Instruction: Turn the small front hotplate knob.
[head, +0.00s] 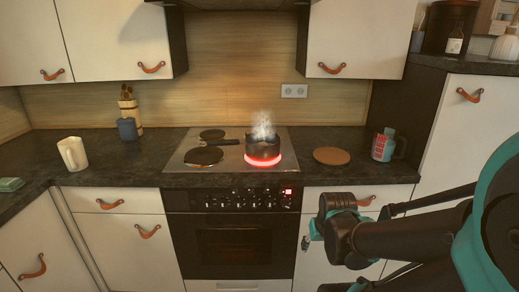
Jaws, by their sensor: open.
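The black oven front has a row of several small knobs (237,204) with pale marks above and below the dark panel line. They are too small to tell which one serves the small front hotplate, or how each is turned. A dark steaming pot (263,147) stands on the right front hotplate, which glows red (263,161) around its base. My gripper (307,242) is small in view at the left end of my arm, low and to the right of the oven. It is open, apart from the knobs, with nothing seen in it; its fingers are hard to make out.
A round wooden board (332,156) and a blue-red mug (383,147) stand on the right counter. Cabinet and drawer leather pulls (366,201) stick out near my arm. Space before the oven is clear.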

